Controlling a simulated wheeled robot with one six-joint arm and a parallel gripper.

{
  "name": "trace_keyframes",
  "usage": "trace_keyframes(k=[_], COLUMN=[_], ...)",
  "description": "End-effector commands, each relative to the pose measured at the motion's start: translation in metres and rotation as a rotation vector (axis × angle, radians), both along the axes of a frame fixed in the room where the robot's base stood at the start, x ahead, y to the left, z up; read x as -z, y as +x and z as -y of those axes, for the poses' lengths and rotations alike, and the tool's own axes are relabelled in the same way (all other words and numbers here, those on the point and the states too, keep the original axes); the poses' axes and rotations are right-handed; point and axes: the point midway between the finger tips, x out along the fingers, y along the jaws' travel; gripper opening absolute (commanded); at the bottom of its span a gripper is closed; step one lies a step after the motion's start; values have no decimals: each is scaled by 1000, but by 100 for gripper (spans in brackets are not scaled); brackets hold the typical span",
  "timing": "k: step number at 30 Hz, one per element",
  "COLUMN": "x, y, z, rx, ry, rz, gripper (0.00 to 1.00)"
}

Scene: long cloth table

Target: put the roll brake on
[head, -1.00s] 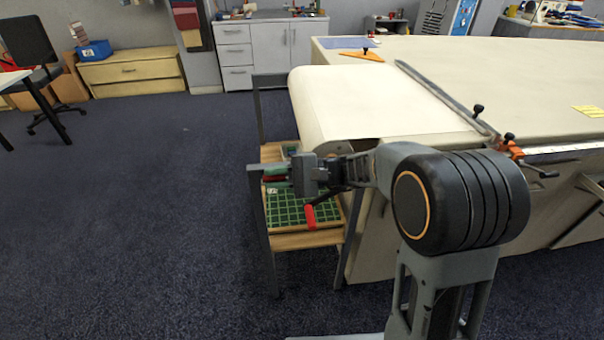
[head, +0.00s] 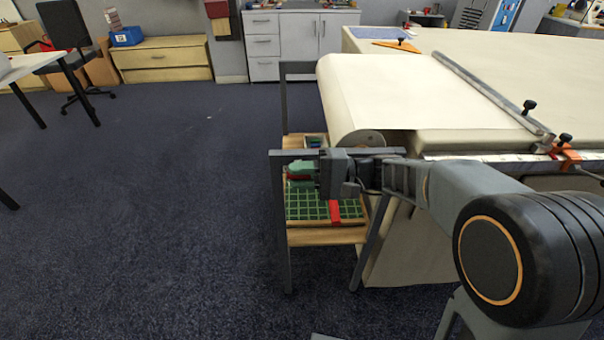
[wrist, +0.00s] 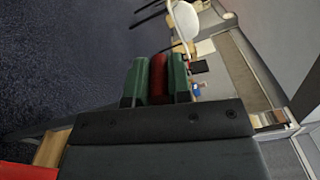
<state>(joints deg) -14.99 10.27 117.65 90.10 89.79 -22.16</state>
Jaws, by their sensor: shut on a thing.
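My gripper (head: 300,172) is at the frame by the near end of the cloth roll (head: 350,92). Its green fingers are closed around a red piece (wrist: 158,78), seen between them in the wrist view; whether this is the brake's handle I cannot tell. A second red handle (head: 334,211) hangs just below and right of my gripper in the head view. A red part also shows at the lower left of the wrist view (wrist: 25,171). My wrist hides the joint behind the fingers, so the brake's contact with the roll is not visible.
A grey metal frame (head: 279,220) stands around a wooden shelf (head: 325,237) with a green gridded mat (head: 305,205). The long cloth table (head: 510,90) carries a metal rail (head: 490,90) and an orange clamp (head: 565,156). The carpet to the left is clear.

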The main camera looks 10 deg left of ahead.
Motion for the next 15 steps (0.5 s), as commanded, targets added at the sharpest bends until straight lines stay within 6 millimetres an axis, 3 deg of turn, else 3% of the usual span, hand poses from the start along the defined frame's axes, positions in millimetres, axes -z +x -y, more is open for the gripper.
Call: trace_keyframes(k=[2,3,9,15], x=[-1,-1,-1,-1], y=[0,0,1,1], z=[0,0,1,1], rx=[0,1,2,2], ry=[3,3,2,2], rz=[3,3,2,1], gripper=[0,23,42,44])
